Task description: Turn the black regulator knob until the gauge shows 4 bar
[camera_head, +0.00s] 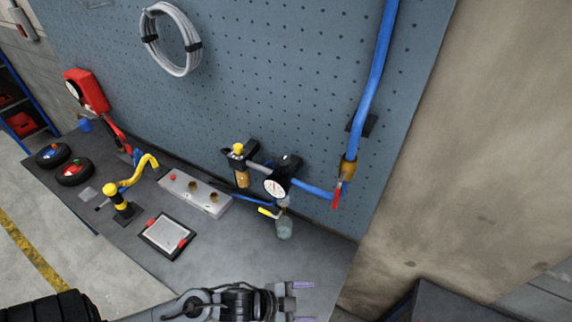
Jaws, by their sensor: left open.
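The black regulator knob (289,161) sits on top of the regulator, mounted by the pegboard at the back of the bench. The round white gauge (275,187) is on the regulator's front. Its needle and numbers are too small to read. A clear bowl (284,228) hangs below. My left gripper (303,301) is at the bottom of the view, in front of and well apart from the regulator. Its two pale purple fingers are spread, with nothing between them. My right gripper is not in view.
A blue hose (374,80) with a red-handled valve (337,197) runs beside the regulator on the right. A yellow-topped unit (240,165) adjoins it on the left. A metal block (195,195) and a framed tray (168,236) lie left. The bench front is clear.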

